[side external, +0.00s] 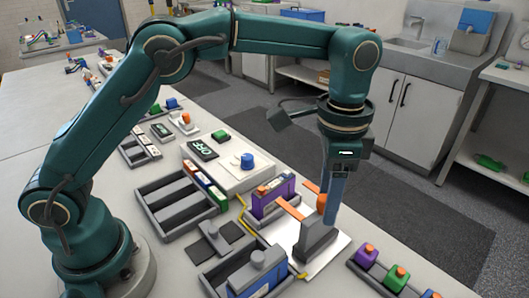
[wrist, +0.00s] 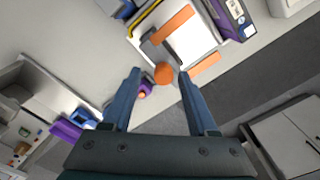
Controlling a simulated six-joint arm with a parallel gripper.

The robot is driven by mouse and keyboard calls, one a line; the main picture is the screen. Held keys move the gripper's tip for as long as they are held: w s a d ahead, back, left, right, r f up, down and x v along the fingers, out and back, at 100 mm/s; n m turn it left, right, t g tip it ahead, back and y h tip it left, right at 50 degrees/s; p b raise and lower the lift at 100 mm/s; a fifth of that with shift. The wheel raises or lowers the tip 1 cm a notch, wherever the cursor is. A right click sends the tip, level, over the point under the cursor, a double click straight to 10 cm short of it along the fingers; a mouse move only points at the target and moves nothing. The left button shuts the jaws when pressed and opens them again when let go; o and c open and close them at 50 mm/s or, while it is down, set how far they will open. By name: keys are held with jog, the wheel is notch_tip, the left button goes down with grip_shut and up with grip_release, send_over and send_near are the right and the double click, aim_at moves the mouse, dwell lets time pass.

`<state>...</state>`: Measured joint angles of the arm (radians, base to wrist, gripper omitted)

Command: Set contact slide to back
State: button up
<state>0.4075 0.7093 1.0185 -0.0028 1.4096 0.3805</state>
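The contact slide shows as a dark grey block (side external: 318,240) with an orange knob (side external: 321,203), on a white base plate (side external: 338,246). Orange strips (side external: 290,209) lie between it and a purple cell (side external: 272,197) in a holder. In the wrist view the round orange knob (wrist: 164,73) appears between the two blue fingertips, with a gap on each side. My gripper (side external: 333,215) points down at the slide and is open (wrist: 158,72). In the side view its fingers overlap the knob and block, so I cannot tell whether they touch.
A cycler box with a blue dial (side external: 247,161) and a display stands behind left. A front tray holds a blue cell (side external: 258,276). Several capped cells (side external: 369,253) stand in a rack at the right front.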

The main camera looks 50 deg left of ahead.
jog(key=shift+r, duration=2.55)
jog(key=shift+w+a+r, duration=0.1)
jog(key=shift+a+r, duration=0.05)
jog(key=s+a+r+n+t, duration=0.35)
jog(key=s+a+r, duration=0.25)
jog(key=a+r, duration=0.35)
jog(key=s+a+f+n+t, duration=0.2)
jog(key=s+a+f+n, duration=0.2)
jog(key=s+f, duration=0.6)
jog(key=shift+a+f+n, duration=0.15)
jog(key=shift+n, duration=0.6)
